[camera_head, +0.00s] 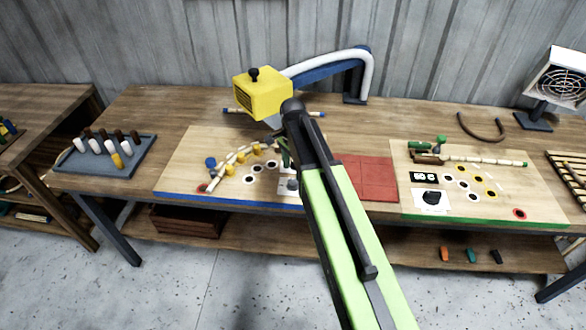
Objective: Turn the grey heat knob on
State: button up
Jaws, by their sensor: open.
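A small grey knob (293,184) shows on a white plate (286,197) on the left work board, right beside my arm. Which way it is turned is too small to tell. My green and black arm reaches up from the lower right and bends at the dark joint above the board. My gripper (284,153) points down from there, open, above and behind the knob in the picture. It is partly hidden by my arm, and I see nothing held in it.
Yellow pegs and a jointed cane lie on the left board (180,178). A red mat (366,177) lies right of my arm. A fan (556,83) stands far right.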

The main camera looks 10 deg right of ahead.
aim_at(293, 182)
notch_tip(293, 182, up, 11)
jog(key=p, duration=0.9)
jog(key=shift+s, duration=0.1)
jog(key=s+f+n+b, duration=0.9)
jog(key=s+n, duration=0.3)
jog(key=s, duration=0.2)
jog(key=shift+d+n, duration=0.4)
jog(key=shift+d, duration=0.05)
jog(key=shift+s+f, duration=0.1)
